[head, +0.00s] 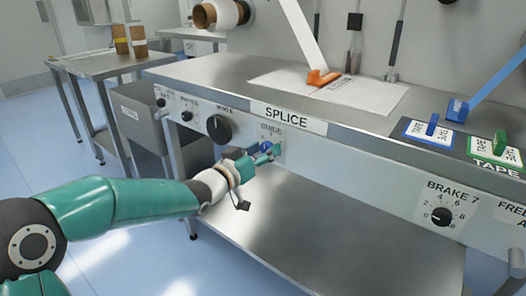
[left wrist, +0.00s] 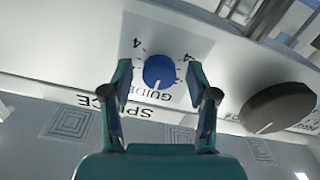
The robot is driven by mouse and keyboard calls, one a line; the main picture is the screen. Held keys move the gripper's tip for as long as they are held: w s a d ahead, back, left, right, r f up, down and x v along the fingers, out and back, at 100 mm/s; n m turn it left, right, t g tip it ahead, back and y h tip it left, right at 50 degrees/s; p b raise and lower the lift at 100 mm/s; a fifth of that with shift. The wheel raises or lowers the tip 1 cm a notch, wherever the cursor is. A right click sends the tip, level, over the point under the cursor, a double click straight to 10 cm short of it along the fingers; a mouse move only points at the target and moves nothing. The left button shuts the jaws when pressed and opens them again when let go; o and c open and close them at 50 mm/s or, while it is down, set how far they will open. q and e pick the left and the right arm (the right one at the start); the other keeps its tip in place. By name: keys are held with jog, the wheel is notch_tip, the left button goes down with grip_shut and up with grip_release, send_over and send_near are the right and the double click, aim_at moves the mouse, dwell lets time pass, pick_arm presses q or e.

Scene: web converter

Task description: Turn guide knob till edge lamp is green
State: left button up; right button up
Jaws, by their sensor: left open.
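The blue guide knob (left wrist: 158,72) sits on the white front panel, under "GUIDE" lettering that appears upside down in the left wrist view. A white pointer line shows on its face, with scale numbers around it. My left gripper (left wrist: 159,80) is open, with one finger to each side of the knob and a gap on both sides. In the head view, my left gripper (head: 268,153) is at the panel below the SPLICE label, largely covering the knob. I cannot make out an edge lamp in either view. My right gripper is not in view.
A large black knob (head: 219,128) is left of the guide knob, and a BRAKE 7 knob (head: 443,216) is far right. The steel splice table (head: 215,75) juts above the panel. A lower steel shelf (head: 300,215) lies below. A grey bin (head: 142,125) stands left.

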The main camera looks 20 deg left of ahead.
pick_arm(q)
jog(key=shift+w, duration=0.1)
grip_shut()
dwell(0.3)
jog(key=m+b, duration=0.3)
jog(key=shift+f, duration=0.1)
jog(key=shift+d+m+b, duration=0.1)
jog(key=shift+m+b, duration=0.75)
jog(key=shift+m, duration=0.55)
grip_release()
